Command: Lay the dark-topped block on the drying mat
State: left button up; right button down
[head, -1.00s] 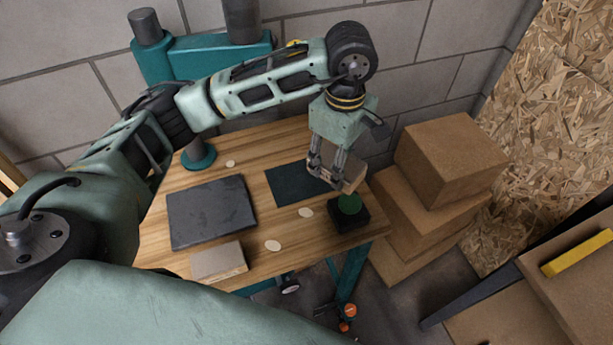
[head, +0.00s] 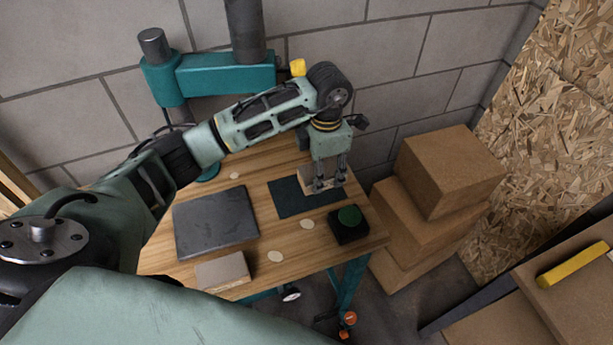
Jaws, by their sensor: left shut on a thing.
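My left gripper (head: 329,188) points down over the right part of the dark teal mat (head: 285,203). It is shut on a small tan-brown block (head: 308,179), which the fingers partly hide. The block's top does not show clearly. The block is at or just above the mat; I cannot tell whether it touches. A second block, pale with a light top (head: 222,271), lies at the table's front edge. My right gripper is not in view.
A dark slate-like slab (head: 215,223) lies left of the mat on the wooden table (head: 266,247). A black box with a green button (head: 349,217) stands at the right front corner. Several pale discs lie about. Stacked cardboard boxes (head: 445,175) stand right of the table.

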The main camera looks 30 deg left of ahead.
pick_arm(q)
jog(key=a+f, duration=0.1)
jog(key=a, duration=0.2)
jog(key=a+f+p, duration=0.1)
jog(key=shift+a+f, duration=0.15)
jog(key=shift+f, duration=0.2)
notch_tip(320, 180, down, 3)
jog(key=shift+f+p, duration=0.15)
jog(key=shift+p, duration=0.6)
jog(key=shift+f, duration=0.3)
jog(key=shift+f, duration=0.2)
jog(key=o, duration=1.4)
jog(key=shift+c, duration=0.2)
